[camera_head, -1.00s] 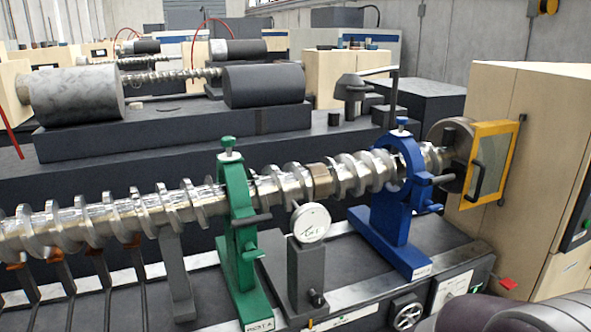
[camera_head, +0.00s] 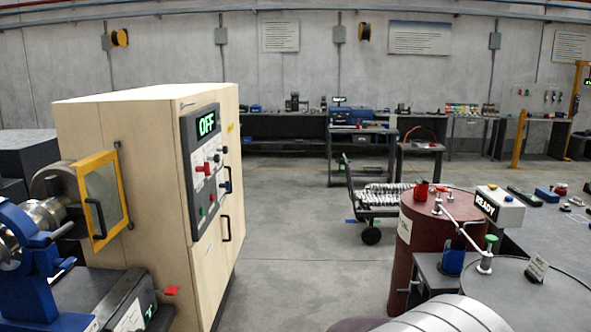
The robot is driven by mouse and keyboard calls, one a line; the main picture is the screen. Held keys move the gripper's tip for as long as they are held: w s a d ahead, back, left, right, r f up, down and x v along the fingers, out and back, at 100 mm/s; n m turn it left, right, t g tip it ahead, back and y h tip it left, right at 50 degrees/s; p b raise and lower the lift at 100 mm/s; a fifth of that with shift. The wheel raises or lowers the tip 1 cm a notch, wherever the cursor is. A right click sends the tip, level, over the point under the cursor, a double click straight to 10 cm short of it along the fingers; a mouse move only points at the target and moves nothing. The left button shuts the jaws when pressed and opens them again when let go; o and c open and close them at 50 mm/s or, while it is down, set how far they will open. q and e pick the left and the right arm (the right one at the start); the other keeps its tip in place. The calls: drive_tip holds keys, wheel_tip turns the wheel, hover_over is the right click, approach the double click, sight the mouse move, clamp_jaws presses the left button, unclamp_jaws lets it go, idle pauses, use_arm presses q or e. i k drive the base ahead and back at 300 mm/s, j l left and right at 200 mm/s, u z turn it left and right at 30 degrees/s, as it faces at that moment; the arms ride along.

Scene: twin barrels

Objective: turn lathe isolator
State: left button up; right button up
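The lathe's beige cabinet (camera_head: 150,180) stands at the left in the head view. Its dark control panel (camera_head: 200,170) faces right and is seen at a slant. Below the display sit small switches, including a red handle (camera_head: 203,168) that looks like the isolator. The exact position of the red handle is too small to tell. Neither of my grippers is in view.
A yellow-framed chuck guard (camera_head: 98,195) and a blue steady rest (camera_head: 30,255) are at the far left. A dark red drum (camera_head: 425,250) stands at right, beside a bench with a READY box (camera_head: 498,205). The floor (camera_head: 290,230) between cabinet and drum is open.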

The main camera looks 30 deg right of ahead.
sight(206, 169)
drive_tip(key=z, duration=0.45)
drive_tip(key=i+l, duration=0.65)
drive_tip(key=i, duration=0.15)
drive_tip(key=i+l+u, duration=0.1)
drive_tip(key=i+l, duration=0.5)
drive_tip(key=i, duration=0.2)
